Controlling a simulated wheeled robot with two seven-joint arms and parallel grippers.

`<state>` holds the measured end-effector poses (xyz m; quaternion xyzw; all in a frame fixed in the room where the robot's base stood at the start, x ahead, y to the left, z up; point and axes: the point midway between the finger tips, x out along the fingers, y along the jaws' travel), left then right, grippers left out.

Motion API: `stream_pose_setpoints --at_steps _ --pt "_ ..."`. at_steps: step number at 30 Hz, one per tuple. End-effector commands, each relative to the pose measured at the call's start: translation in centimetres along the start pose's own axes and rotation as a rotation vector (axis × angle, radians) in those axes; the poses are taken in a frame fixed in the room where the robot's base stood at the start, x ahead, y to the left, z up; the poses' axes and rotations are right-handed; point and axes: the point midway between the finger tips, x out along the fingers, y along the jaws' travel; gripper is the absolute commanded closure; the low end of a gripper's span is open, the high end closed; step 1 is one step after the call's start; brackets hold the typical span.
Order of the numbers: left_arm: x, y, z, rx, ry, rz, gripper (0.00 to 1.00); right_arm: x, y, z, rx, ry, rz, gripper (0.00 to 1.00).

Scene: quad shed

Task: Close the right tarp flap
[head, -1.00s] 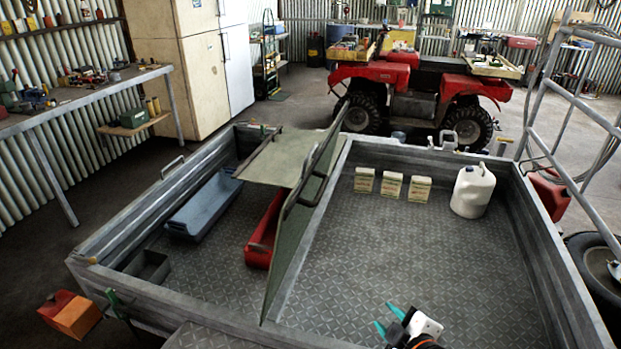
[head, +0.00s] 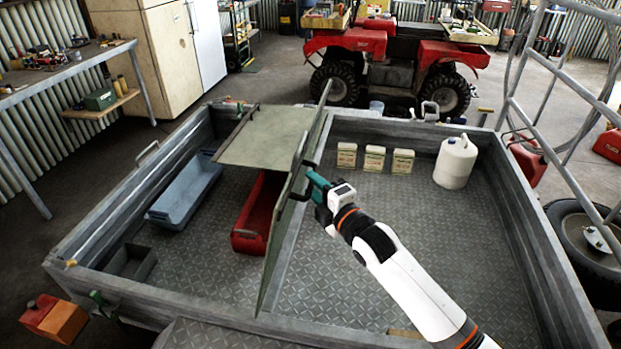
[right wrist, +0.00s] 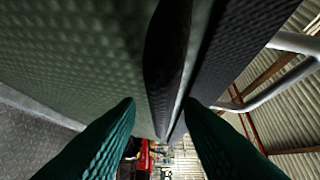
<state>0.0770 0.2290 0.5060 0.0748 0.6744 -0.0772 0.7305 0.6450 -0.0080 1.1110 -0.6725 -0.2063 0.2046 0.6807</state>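A grey-green tarp flap (head: 277,240) stands up steeply along the middle divider of the trailer (head: 190,320), leaning slightly. It has a dark handle (head: 293,190) on the side facing my right arm. Another grey-green panel (head: 265,138) lies flat over the back of the left compartment. My right gripper (head: 314,183) is at the flap's handle. In the right wrist view its teal fingers (right wrist: 160,103) are apart, with the dark handle (right wrist: 168,60) between them and a gap showing. Whether a finger touches the handle, I cannot tell. My left gripper is not in view.
Under and beside the panels are a blue tray (head: 186,190), a red tray (head: 258,215) and a small grey box (head: 132,262). The right compartment holds several small cartons (head: 375,158) and a white jug (head: 455,162). A metal rail frame (head: 560,90) stands at right.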

Motion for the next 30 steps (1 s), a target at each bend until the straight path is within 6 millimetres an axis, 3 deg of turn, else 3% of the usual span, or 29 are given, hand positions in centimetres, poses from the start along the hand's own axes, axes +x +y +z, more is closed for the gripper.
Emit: stream_pose_setpoints --at_steps 6,15,21,30 --pt "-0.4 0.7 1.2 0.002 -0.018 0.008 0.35 1.8 -0.1 0.0 -0.001 0.0 0.0 0.66" --pt "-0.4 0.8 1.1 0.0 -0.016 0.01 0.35 2.0 0.0 0.0 0.0 0.0 0.0 0.66" --pt "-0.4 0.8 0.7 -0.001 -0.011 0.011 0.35 1.9 0.0 0.0 0.0 0.001 0.0 0.98" --pt "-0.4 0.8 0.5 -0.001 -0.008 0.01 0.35 2.0 0.0 0.1 -0.001 0.0 0.002 1.0"
